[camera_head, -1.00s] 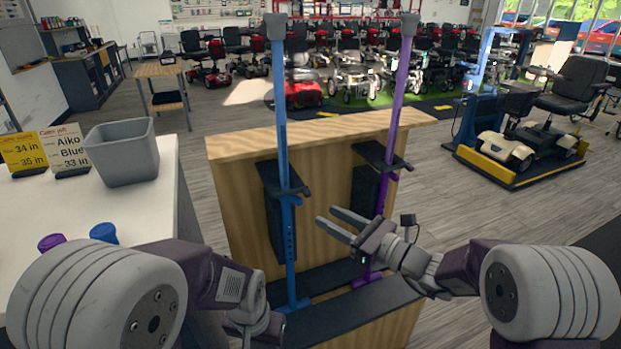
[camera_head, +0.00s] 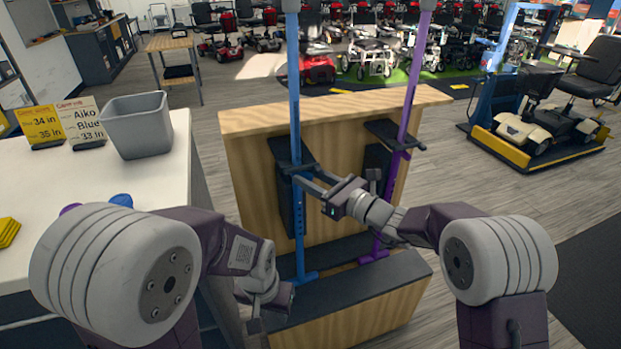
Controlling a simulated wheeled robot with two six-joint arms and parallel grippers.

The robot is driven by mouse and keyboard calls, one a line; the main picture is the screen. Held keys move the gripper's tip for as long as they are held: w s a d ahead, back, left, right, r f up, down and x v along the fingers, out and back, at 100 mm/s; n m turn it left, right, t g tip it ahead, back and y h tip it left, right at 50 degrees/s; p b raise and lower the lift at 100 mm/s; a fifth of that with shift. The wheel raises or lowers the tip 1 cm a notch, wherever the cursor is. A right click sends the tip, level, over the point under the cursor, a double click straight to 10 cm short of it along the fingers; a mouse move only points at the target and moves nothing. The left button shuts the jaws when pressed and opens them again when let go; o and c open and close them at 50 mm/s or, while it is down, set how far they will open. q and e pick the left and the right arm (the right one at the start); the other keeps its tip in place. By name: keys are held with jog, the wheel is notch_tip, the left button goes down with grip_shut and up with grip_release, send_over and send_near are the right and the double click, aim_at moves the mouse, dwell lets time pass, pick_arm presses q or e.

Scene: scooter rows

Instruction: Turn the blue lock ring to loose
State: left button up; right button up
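The blue cane (camera_head: 296,110) stands upright in the wooden stand, with a dark block behind its middle. A collar with a small side lever (camera_head: 303,168) sits at mid-height on it; I take this as the blue lock ring, but its marking is too small to read. My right gripper (camera_head: 307,178) is at the blue cane, just below the collar, with its two fingers apart. I cannot tell whether they touch the cane. My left gripper (camera_head: 256,318) is low, in front of the stand's left side; its fingers are largely hidden.
The purple cane (camera_head: 408,100) stands right of the blue one in the wooden stand (camera_head: 250,150). The white counter (camera_head: 150,180) at left holds a grey bin (camera_head: 138,125), a yellow card (camera_head: 42,125), a white card (camera_head: 85,120), a blue cap (camera_head: 121,200) and a purple cap (camera_head: 70,208).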

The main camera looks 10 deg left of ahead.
grip_shut()
jog(key=shift+r, duration=0.15)
jog(key=n+g+p, duration=0.1)
jog(key=g, duration=0.1)
jog(key=w+n+g+y+p, duration=0.1)
jog(key=n+g+p, duration=0.1)
jog(key=n+g+y+p, duration=0.1)
jog(key=g+p, duration=0.1)
jog(key=g, duration=0.1)
jog(key=shift+w+d+n, duration=0.3)
jog(key=shift+w+n, duration=0.1)
grip_release()
